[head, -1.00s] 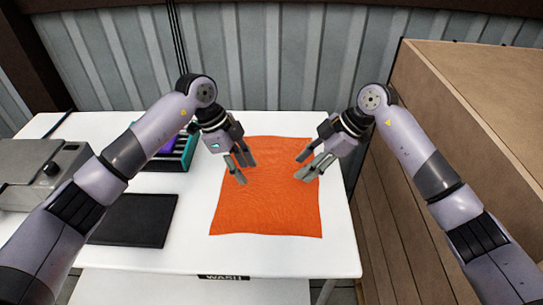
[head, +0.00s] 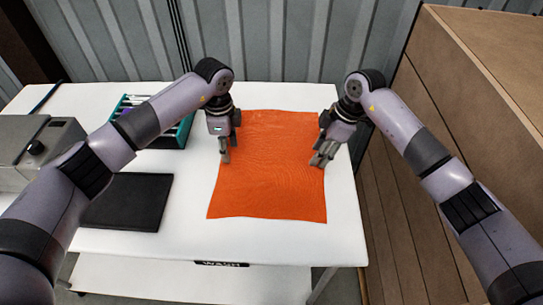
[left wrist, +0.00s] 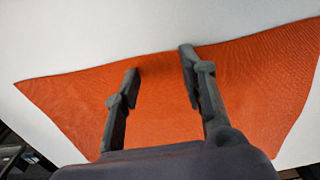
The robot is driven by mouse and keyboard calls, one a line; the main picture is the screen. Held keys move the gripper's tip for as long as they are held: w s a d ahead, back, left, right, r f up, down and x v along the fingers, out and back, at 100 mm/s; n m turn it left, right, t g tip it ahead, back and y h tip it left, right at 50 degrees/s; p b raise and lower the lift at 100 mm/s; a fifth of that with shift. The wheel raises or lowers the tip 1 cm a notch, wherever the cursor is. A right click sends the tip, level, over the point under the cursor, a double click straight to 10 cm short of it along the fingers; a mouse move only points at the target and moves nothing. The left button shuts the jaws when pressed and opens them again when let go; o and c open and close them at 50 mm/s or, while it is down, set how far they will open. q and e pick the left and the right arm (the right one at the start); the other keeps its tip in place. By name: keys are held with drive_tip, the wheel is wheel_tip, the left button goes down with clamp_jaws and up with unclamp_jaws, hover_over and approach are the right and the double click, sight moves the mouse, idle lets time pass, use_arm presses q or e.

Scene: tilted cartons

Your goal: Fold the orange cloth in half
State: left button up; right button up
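The orange cloth (head: 268,180) lies flat and unfolded on the white table. My left gripper (head: 225,161) points down at the cloth's left edge. In the left wrist view its two fingers (left wrist: 160,64) are apart with nothing between them, and the cloth (left wrist: 85,97) spreads beneath, its edge near the fingertips. My right gripper (head: 321,161) points down at the cloth's right edge. Its fingers look slightly apart, with no cloth seen pinched between them. Whether either gripper's fingertips touch the cloth is hard to tell.
The white table (head: 185,240) has a black flat pad (head: 128,202) left of the cloth. Behind it is a teal-edged rack (head: 182,134), partly hidden by my left arm. A grey machine (head: 38,148) stands at far left. Wooden crates (head: 400,225) stand close on the right.

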use_arm(q)
drive_tip(key=shift+f, duration=0.15)
use_arm(e)
drive_tip(key=shift+f, duration=0.1)
use_arm(q)
drive_tip(key=shift+f, duration=0.1)
use_arm(e)
drive_tip(key=shift+s+f, duration=0.1)
use_arm(q)
drive_tip(key=shift+s, duration=0.1)
drive_tip(key=shift+f, duration=0.2)
clamp_jaws()
use_arm(e)
drive_tip(key=shift+f, duration=0.2)
clamp_jaws()
idle(1.2)
